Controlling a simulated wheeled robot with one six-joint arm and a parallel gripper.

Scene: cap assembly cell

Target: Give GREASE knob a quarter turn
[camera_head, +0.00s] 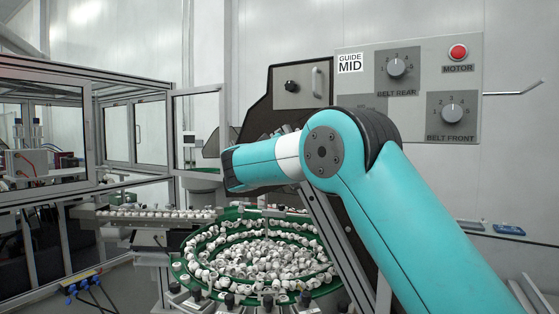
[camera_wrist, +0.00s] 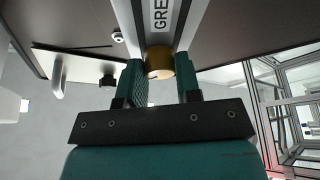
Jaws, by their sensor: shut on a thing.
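The GREASE knob (camera_wrist: 159,63) is a short brass-coloured cylinder in the wrist view, below a white label strip (camera_wrist: 160,18) on which only the letters "GRE" show. My gripper (camera_wrist: 160,77) has one teal finger on each side of the knob and is shut on it. The knob has a small dark mark near its lower edge. In the head view my teal arm shows, but the gripper and the knob are hidden.
A green bowl feeder (camera_head: 182,268) full of white caps lies below my arm. A grey control panel (camera_head: 430,70) with dials and a red MOTOR button (camera_head: 458,52) stands behind it. A glazed enclosure (camera_head: 40,92) stands at left. A black knob (camera_wrist: 108,81) shows left of my gripper.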

